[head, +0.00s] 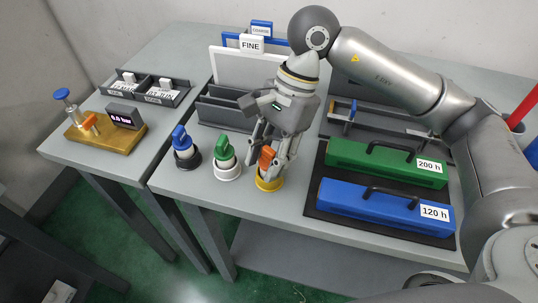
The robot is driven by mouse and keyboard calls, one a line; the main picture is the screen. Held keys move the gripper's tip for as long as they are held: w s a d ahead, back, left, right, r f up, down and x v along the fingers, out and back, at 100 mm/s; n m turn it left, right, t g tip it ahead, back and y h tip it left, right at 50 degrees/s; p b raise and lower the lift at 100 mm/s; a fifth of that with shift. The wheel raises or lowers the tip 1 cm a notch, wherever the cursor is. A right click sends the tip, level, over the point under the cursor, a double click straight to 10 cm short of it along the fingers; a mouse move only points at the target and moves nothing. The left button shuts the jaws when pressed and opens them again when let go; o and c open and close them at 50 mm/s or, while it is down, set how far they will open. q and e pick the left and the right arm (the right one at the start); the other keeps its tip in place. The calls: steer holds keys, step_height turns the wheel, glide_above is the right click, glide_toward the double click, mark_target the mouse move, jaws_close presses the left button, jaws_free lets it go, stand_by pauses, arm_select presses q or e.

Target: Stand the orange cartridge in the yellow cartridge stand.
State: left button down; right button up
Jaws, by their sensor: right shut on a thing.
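The orange cartridge (267,157) is upright between the fingers of my right gripper (271,150), over the yellow cartridge stand (269,183) near the table's front edge. My right gripper points down and is shut on the cartridge. The cartridge's lower end is at the stand's opening; the fingers partly hide it, so I cannot tell how deep it sits. My left gripper is not in view.
A green cartridge stands in a white stand (228,172), and a blue one in a dark stand (187,160), both to the left. A green case (385,164) and a blue case (380,207) lie on a dark mat to the right. A grey tray (222,112) stands behind.

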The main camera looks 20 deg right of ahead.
steer(key=o, duration=1.7)
steer(key=shift+c, duration=0.2)
steer(key=shift+r, duration=0.1)
steer(key=shift+r+p, duration=1.3)
steer(key=shift+r, duration=1.65)
